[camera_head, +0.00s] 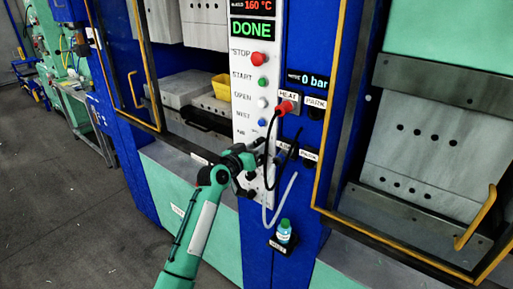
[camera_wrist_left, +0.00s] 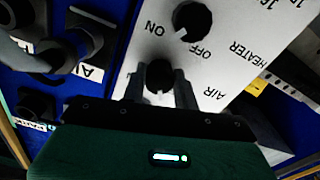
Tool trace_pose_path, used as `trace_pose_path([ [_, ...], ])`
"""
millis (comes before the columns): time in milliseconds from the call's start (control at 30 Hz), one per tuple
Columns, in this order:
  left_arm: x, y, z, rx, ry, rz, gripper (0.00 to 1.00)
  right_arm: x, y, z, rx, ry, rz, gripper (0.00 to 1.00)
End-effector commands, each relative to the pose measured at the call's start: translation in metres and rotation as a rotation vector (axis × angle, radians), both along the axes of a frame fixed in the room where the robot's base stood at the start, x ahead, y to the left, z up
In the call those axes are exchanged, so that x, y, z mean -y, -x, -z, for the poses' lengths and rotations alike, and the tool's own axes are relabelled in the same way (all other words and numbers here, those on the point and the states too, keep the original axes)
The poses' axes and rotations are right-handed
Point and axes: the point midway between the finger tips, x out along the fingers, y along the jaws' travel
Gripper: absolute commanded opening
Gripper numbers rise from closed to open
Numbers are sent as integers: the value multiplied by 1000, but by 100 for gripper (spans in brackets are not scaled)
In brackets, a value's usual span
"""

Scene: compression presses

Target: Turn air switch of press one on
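The air switch (camera_wrist_left: 159,75) is a round black knob on the white panel, with the label AIR beside it, in the left wrist view. My left gripper (camera_wrist_left: 161,80) has its two fingers apart, one on each side of this knob; whether they touch it is hard to tell. In the head view my left gripper (camera_head: 250,168) is at the lower part of the white control panel (camera_head: 243,101) and hides the knob there. My right gripper is not in view.
The heater knob (camera_wrist_left: 192,21) sits close to the air knob. Yellow-edged press doors flank the panel.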

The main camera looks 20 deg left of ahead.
Motion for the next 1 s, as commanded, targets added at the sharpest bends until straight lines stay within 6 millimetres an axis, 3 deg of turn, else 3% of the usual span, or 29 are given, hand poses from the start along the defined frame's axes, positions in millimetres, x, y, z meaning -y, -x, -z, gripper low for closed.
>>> trace_pose_path([
  [367,-1,0,3,31,-81,0,7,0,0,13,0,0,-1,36],
  [1000,-4,-1,1,221,-607,0,7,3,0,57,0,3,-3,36],
])
